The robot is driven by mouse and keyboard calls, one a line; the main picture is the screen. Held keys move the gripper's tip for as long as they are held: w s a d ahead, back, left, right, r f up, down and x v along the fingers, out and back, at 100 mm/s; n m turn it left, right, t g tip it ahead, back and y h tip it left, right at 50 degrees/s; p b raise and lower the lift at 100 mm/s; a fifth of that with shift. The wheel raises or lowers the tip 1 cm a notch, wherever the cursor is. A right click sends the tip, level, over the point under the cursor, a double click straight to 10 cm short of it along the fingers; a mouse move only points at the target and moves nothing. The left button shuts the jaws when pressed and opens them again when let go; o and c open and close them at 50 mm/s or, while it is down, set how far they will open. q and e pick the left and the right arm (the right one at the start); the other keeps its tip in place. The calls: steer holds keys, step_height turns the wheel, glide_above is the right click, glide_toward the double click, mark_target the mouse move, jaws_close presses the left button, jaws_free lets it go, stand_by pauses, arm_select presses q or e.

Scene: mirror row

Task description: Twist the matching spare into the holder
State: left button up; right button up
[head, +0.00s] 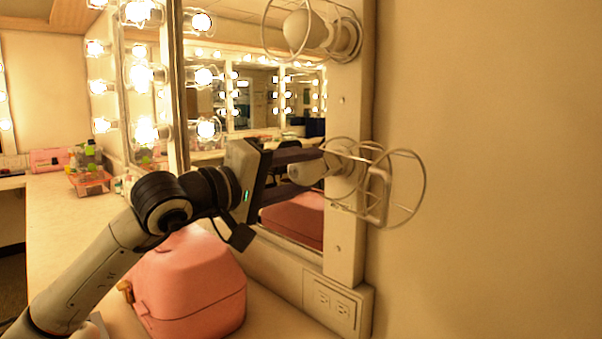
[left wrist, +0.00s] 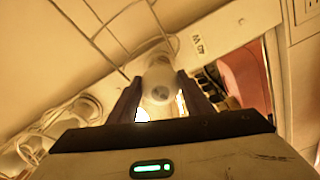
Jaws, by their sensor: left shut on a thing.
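A white, unlit bulb (head: 305,173) is between the fingers of my left gripper (head: 312,170), at the lower holder (head: 345,168) on the mirror's right frame. The gripper is shut on it. The bulb's base end points at the holder; I cannot tell whether it is seated. A wire cage (head: 424,192) around the holder stands swung out to the right. In the left wrist view the bulb (left wrist: 160,79) is seen end-on between the dark fingers, beside a label (left wrist: 197,43) that reads "40 W" upside down. My right gripper is not in view.
Another unlit bulb (head: 303,30) sits in a wire cage above. A pink case (head: 192,283) stands on the counter (head: 62,215) below my left arm. Lit bulbs line the mirror's left side.

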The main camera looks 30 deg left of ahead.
arm_select(q)
steer(key=shift+a+m, duration=0.1)
steer(key=shift+m, duration=2.9)
steer(key=o, duration=0.9)
steer(key=shift+o, duration=0.2)
